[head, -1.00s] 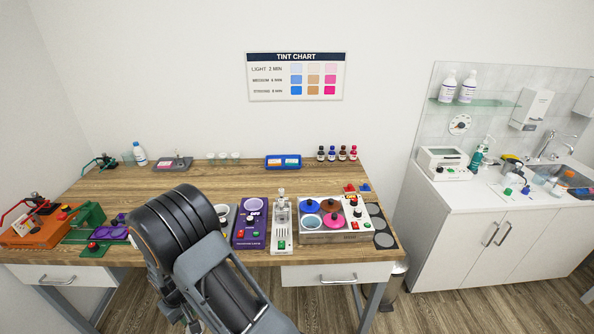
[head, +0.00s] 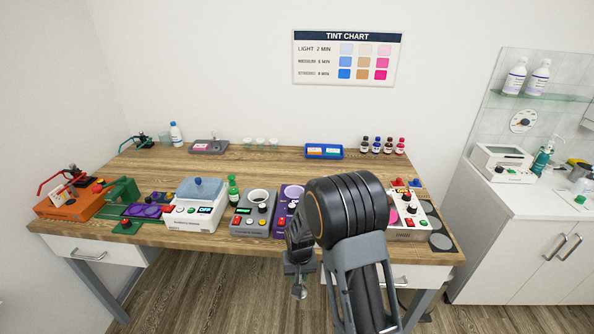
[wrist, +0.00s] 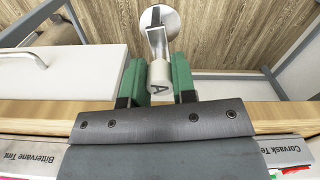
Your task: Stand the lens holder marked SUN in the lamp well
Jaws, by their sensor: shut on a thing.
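My gripper (wrist: 158,72) is shut on a lens holder's cream grip (wrist: 160,78), between its two green fingers. A pale metal stem and round disc (wrist: 158,18) extend from the grip. One mark like an "A" shows on the grip; I cannot read SUN. In the head view my gripper (head: 298,268) hangs before the table's front edge, over the floor, with the held piece (head: 300,291) below it. A grey unit with a round opening (head: 240,222) and a purple unit (head: 281,222), partly behind my arm, stand on the table. I cannot tell which has the lamp well.
A white unit with a blue-grey lid (head: 190,218) and a green bottle (head: 233,186) stand left of the grey unit. A white unit with knobs (head: 410,229) is at right, partly hidden by my arm. The wooden table (head: 270,165) is clear across its middle.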

